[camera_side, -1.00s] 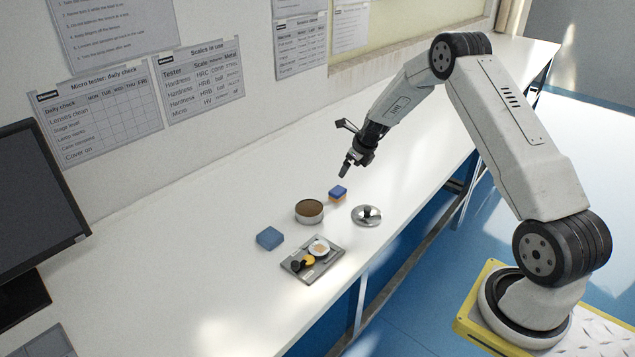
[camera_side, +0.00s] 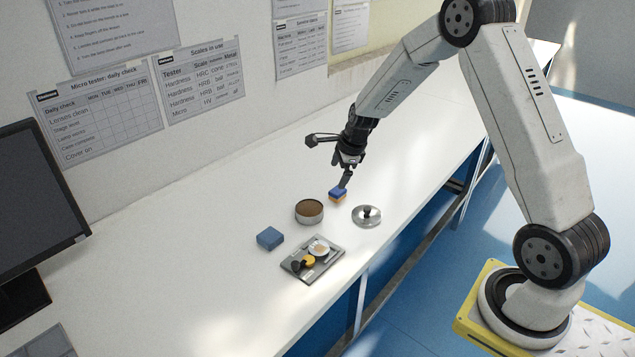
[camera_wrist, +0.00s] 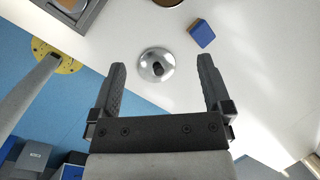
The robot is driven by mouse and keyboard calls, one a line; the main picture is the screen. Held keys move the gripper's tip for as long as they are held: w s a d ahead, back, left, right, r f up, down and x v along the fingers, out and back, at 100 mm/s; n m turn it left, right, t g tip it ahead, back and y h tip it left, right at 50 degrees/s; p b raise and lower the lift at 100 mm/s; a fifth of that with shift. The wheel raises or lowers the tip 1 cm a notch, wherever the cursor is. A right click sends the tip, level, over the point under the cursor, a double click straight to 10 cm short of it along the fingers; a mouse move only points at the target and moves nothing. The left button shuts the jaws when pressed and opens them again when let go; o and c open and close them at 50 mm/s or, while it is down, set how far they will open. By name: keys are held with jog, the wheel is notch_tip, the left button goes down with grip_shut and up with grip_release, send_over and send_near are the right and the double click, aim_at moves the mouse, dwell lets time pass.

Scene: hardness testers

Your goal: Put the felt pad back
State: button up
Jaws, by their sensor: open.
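I cannot tell for sure which thing is the felt pad. A small block (camera_side: 337,196), blue above and orange below, lies on the bench; it also shows in the wrist view (camera_wrist: 202,33). An open round tin (camera_side: 309,212) with a brown inside stands left of it. A shiny round lid with a dark knob (camera_side: 367,216) lies to the right; in the wrist view the lid (camera_wrist: 148,73) shows between my fingers. My gripper (camera_side: 347,176) is open and empty, above the bench near the block. In the side view its fingertip overlaps the block's top edge; contact is unclear.
A grey tray (camera_side: 300,277) in front holds a white round piece with a tan top, a yellow piece and a black piece. A plain blue block (camera_side: 270,238) lies left of the tin. A monitor (camera_side: 38,210) stands far left. The bench behind is clear.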

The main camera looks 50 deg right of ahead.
jog(key=s+a+r+n, duration=0.2)
jog(key=s+a+n, duration=0.6)
jog(key=s+n, duration=0.2)
jog(key=s+a+r+n+g, duration=0.1)
jog(key=s+a+r+n, duration=0.2)
jog(key=s+a+n, duration=0.5)
jog(key=s+n, duration=0.2)
jog(key=n, duration=0.5)
jog(key=shift+a+r, duration=0.2)
jog(key=shift+a, duration=0.15)
